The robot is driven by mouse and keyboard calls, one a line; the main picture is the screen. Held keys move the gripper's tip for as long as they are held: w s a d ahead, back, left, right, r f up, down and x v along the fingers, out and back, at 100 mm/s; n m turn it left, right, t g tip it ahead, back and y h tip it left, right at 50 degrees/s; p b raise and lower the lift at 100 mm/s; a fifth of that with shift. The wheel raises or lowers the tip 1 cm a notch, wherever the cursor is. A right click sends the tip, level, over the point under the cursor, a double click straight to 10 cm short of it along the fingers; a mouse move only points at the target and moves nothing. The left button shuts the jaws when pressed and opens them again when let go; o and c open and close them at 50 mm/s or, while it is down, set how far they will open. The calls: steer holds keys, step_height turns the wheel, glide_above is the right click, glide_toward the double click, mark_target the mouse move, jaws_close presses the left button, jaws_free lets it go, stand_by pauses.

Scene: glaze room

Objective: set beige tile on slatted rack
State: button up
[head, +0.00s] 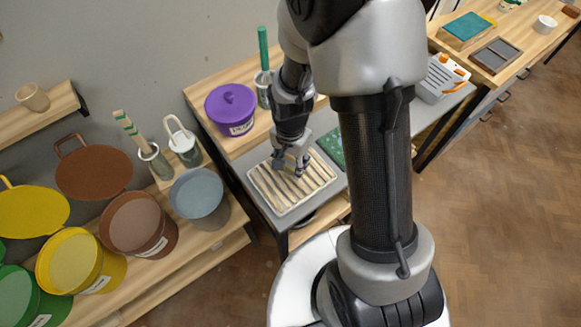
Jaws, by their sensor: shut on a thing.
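The slatted rack (262,188) is a pale tray with light wooden slats on the grey worktop in the middle of the head view. My gripper (291,166) points down over the rear part of the rack, its fingers low near the slats. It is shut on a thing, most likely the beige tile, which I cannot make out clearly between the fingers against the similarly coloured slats. I cannot tell whether the tile touches the rack.
A purple lidded pot (229,108) and a green-handled container (263,88) stand behind the rack. A green mat (331,146) lies to its right, partly behind my arm. Coloured buckets (138,222) crowd the left bench. A grey box with orange handles (440,77) stands further right.

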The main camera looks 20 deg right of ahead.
steer(key=shift+f, duration=1.1)
steer(key=shift+f+b, duration=0.2)
steer(key=shift+b, duration=0.15)
steer(key=o, duration=1.1)
steer(key=shift+r, duration=0.15)
